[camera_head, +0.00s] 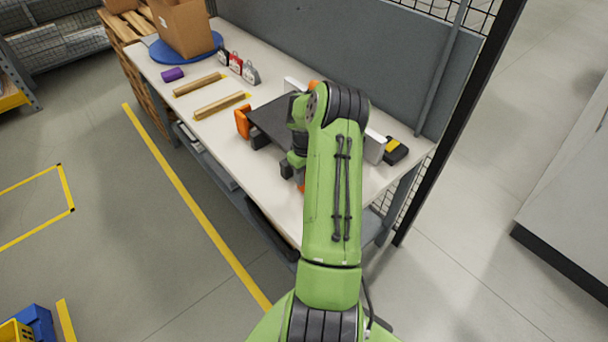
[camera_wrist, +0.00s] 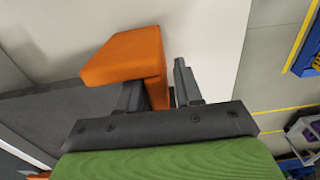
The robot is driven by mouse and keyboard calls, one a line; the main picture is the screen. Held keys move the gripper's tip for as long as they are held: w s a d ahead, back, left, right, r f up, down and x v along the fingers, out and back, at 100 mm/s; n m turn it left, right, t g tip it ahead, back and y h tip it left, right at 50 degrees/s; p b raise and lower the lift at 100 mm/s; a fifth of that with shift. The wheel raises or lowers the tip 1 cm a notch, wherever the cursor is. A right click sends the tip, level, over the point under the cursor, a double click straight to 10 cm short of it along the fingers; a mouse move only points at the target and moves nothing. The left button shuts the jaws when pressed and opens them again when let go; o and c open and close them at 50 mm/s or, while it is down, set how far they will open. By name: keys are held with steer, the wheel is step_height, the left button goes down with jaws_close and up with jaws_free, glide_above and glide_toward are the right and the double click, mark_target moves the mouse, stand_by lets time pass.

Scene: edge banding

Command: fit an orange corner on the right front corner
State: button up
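The dark grey panel (camera_head: 268,116) lies on the workbench, partly hidden behind my arm. It shows at the left of the wrist view (camera_wrist: 50,116). One orange corner (camera_head: 243,123) is at the panel's left front, another (camera_head: 314,85) at its back. In the wrist view, an orange corner (camera_wrist: 125,57) sits at the panel's end. My gripper (camera_wrist: 160,95) is open there, its fingers either side of the corner's lower part; a gap shows before the right finger. In the head view my arm hides most of this corner (camera_head: 301,186). Whether it is fully seated cannot be told.
A white block (camera_head: 375,147) and a black-yellow tool (camera_head: 396,150) are at the right. A grey partition (camera_head: 385,55) stands behind.

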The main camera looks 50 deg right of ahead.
step_height(320, 180, up, 16)
steer(key=shift+p, duration=0.4)
steer(key=shift+d+f, duration=0.1)
steer(key=w+a+r+n+t+h, duration=0.1)
steer(key=a+r, duration=0.5)
steer(key=a, duration=0.3)
steer(key=a+r+t+h, duration=0.1)
steer(key=a+r, duration=0.5)
steer(key=a, duration=0.3)
steer(key=s+a+n+t+y, duration=0.1)
steer(key=s+a+t+y, duration=0.1)
steer(key=s+a, duration=1.2)
steer(key=a+t, duration=0.1)
steer(key=a, duration=0.3)
steer(key=shift+s+r+t, duration=0.25)
steer(key=shift+r+t, duration=0.05)
